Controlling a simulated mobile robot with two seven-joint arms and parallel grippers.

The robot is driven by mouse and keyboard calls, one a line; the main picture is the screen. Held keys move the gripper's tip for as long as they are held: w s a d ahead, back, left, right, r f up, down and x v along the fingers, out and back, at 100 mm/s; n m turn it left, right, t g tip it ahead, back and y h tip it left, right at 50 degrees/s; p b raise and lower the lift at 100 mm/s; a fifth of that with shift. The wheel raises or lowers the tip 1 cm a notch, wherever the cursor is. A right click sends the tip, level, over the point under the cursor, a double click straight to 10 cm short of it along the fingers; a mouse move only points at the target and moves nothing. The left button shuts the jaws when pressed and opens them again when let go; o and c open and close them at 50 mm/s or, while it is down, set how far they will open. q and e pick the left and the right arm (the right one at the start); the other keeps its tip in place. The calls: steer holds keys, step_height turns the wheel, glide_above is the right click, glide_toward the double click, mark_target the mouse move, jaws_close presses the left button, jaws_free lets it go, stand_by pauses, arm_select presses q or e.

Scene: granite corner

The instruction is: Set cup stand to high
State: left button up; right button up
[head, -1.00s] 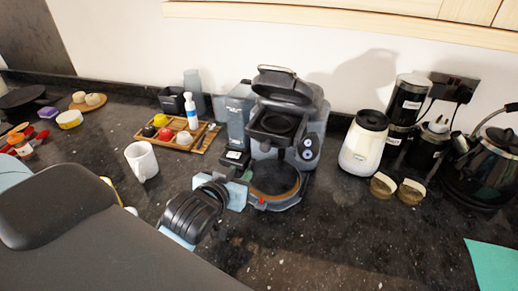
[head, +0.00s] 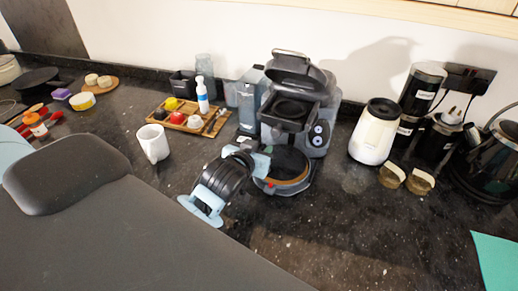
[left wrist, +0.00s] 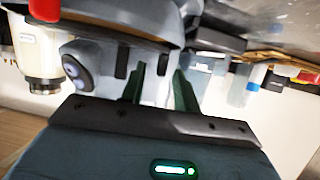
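The coffee machine (head: 300,95) is grey and black and stands against the back wall. Its round cup stand (head: 288,168), with a brownish rim, is low at the machine's front, below the brewing head. My left gripper (head: 262,160) is at the left side of the cup stand, close to the machine's front; I cannot tell whether it touches. In the left wrist view its two dark green fingers (left wrist: 160,88) are apart with nothing clearly between them, and the machine's grey body (left wrist: 110,55) fills the background. My right gripper is not in view.
A white mug (head: 153,144) stands left of my gripper, before a wooden tray (head: 188,118) with small items. A kettle (head: 490,165) is at far right. The front counter is clear.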

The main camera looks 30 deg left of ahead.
arm_select(q)
steer(key=shift+w+f, duration=0.1)
jaws_close()
stand_by(0.3)
steer(key=shift+r, duration=2.6)
steer(key=shift+c, duration=0.4)
jaws_free()
steer(key=shift+o, duration=0.4)
steer(key=shift+f, duration=0.1)
